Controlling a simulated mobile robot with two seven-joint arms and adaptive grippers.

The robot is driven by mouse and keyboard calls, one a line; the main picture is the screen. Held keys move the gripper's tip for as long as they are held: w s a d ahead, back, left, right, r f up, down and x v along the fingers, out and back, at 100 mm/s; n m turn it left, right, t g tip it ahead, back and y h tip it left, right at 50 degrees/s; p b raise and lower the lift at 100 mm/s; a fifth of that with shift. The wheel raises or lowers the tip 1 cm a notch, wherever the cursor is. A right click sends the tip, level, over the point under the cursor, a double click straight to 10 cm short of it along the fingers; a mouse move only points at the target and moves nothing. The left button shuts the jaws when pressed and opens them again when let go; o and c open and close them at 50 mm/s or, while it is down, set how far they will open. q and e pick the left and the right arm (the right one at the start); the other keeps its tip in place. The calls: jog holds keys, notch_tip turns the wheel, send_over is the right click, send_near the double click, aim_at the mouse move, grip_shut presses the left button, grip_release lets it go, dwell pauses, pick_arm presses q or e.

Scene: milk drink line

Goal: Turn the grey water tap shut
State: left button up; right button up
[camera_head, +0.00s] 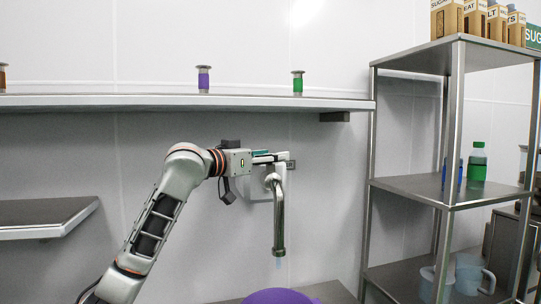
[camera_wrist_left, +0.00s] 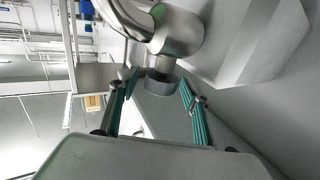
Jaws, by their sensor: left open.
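The grey water tap (camera_head: 279,215) is fixed to the wall, with its curved spout pointing down. A short, faint bluish streak, which looks like water, shows just below the spout's mouth. My left gripper (camera_head: 270,157) is at the top of the tap, by its wall mount. In the left wrist view my left gripper (camera_wrist_left: 158,80) is open, its teal-padded fingers on either side of a short grey cylindrical part of the tap (camera_wrist_left: 178,35). I cannot tell whether the fingers touch it. My right gripper is not in view.
A purple rounded thing (camera_head: 281,296) is below the spout, cut off by the picture's bottom edge. A wall shelf (camera_head: 180,103) with small jars runs above my left arm. A metal rack (camera_head: 455,120) with bottles, cartons and jugs stands at the right.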

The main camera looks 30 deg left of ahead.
pick_arm(q)
jog(key=c, duration=1.1)
jog(key=shift+w+h, duration=0.1)
jog(key=shift+h, duration=0.2)
jog(key=shift+a+f+m+g+h, duration=0.1)
jog(key=shift+m+g+h, duration=0.2)
jog(key=shift+m+h, duration=0.45)
jog(key=shift+m+g+h, duration=0.4)
jog(key=shift+m+h, duration=0.25)
jog(key=shift+h, duration=0.5)
jog(key=o, duration=1.1)
